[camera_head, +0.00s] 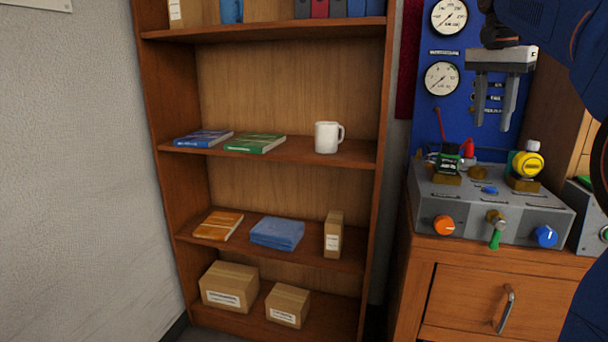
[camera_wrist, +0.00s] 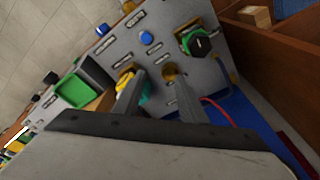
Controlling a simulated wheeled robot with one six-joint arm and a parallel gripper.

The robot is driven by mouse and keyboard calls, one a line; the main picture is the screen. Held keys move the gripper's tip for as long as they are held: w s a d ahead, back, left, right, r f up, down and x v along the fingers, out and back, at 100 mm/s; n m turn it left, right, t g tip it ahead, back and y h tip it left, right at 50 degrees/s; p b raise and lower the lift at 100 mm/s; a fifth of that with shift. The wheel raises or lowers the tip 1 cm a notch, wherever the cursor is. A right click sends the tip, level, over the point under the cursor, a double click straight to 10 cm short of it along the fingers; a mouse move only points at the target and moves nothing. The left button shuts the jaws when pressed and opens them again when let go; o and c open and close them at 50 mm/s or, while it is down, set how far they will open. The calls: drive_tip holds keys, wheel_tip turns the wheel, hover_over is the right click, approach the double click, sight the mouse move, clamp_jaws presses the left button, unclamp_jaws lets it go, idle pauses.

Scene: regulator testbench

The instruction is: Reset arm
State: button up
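My gripper (camera_head: 492,122) hangs with its fingers pointing down at the upper right of the head view, in front of the blue gauge panel (camera_head: 431,115). It is above the grey regulator bench (camera_head: 470,207) and apart from it. The two fingers stand apart with nothing between them, and they also show in the wrist view (camera_wrist: 157,78). There the yellow knob (camera_wrist: 125,83) lies beyond the left finger, partly covered by it. The black and green knob (camera_wrist: 198,44) is beyond and right of the fingers. Part of my arm crosses the right edge of the head view.
A wooden shelf (camera_head: 384,120) stands left of the bench, holding books, a white mug (camera_head: 327,137), a blue cloth (camera_head: 277,233) and boxes. A green bin (camera_wrist: 74,89) shows in the wrist view.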

drive_tip(key=s+a+f+n+t, duration=0.1)
drive_tip(key=s+a+f+n, duration=0.3)
drive_tip(key=s+f, duration=0.5)
drive_tip(key=s+a+f+n+t+y, duration=0.1)
drive_tip(key=s+a+f+n, duration=0.3)
drive_tip(key=s+f, duration=0.6)
drive_tip(key=s+a+f+n+t, duration=0.1)
drive_tip(key=s+a+f+n, duration=0.2)
drive_tip(key=s+f, duration=0.6)
wheel_tip(320, 180, down, 10)
drive_tip(key=a, duration=0.2)
drive_tip(key=shift+s+a+r+n+t+y, duration=0.15)
drive_tip(key=shift+s+a+n+t+y, duration=0.15)
drive_tip(key=shift+s+n+t, duration=0.1)
